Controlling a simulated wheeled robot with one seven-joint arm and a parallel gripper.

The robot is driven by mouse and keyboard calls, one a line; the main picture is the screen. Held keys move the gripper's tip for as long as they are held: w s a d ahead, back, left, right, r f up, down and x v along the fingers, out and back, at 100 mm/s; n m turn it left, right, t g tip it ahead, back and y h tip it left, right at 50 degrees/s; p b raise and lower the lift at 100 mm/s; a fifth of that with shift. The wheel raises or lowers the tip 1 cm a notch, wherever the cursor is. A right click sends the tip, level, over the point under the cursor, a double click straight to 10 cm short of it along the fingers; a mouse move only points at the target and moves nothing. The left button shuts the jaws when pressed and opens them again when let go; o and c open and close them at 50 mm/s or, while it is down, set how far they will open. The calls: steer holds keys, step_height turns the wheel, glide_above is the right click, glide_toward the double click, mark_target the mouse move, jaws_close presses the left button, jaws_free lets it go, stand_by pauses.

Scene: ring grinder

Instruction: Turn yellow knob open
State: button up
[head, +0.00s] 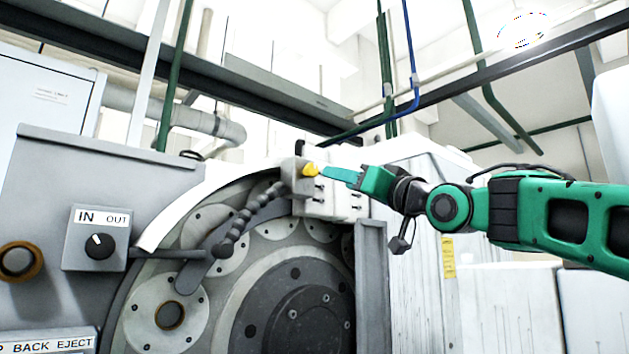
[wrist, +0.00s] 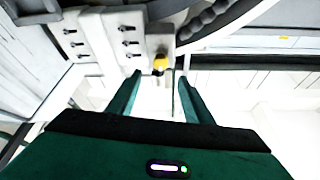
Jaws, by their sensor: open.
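The yellow knob (head: 310,169) sits on the grey block (head: 297,178) at the top of the grinder's round face. My green gripper (head: 338,174) reaches in from the right, with its fingertips close to the knob. In the wrist view the yellow knob (wrist: 160,64) shows just beyond and between the two fingertips of my gripper (wrist: 158,75). The fingers are apart, with an open gap between them. I cannot tell whether a fingertip touches the knob.
A segmented dark hose (head: 240,228) hangs from the block across the grinder face. A black IN/OUT switch (head: 99,246) is on the grey panel at left. White cabinets (head: 510,305) stand below my arm. The space around my forearm looks free.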

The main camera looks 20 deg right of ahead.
mark_target(314, 171)
steer(key=x, duration=1)
steer(key=shift+w+r, duration=0.1)
steer(key=shift+w, duration=0.15)
steer(key=shift+a, duration=0.1)
steer(key=c, duration=1.1)
